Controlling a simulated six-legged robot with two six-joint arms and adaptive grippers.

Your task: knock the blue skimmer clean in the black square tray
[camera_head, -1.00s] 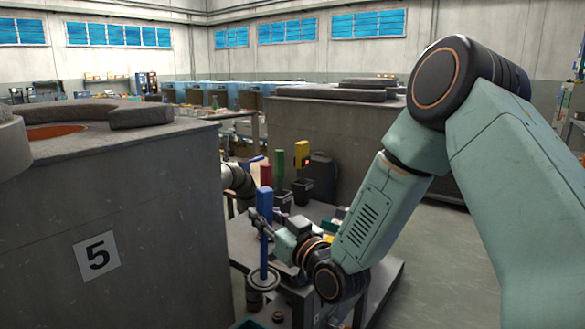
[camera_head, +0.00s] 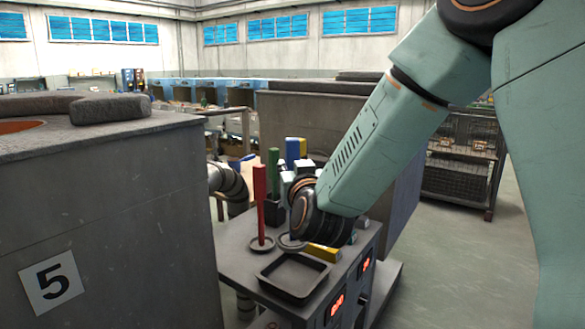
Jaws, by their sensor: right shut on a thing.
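The black square tray (camera_head: 293,277) sits on the front of a grey bench and looks empty. My right gripper (camera_head: 292,182) is shut on the blue skimmer (camera_head: 292,152), whose blue handle stands upright above it. My wrist hides most of the skimmer's rod. A round dark disc (camera_head: 289,243) just behind the tray seems to be its lower end; I cannot tell whether it touches anything. My left gripper is not in view.
A red-handled tool (camera_head: 259,200) stands upright left of my gripper, with a round disc at its foot. A large grey block marked 5 (camera_head: 110,220) fills the left.

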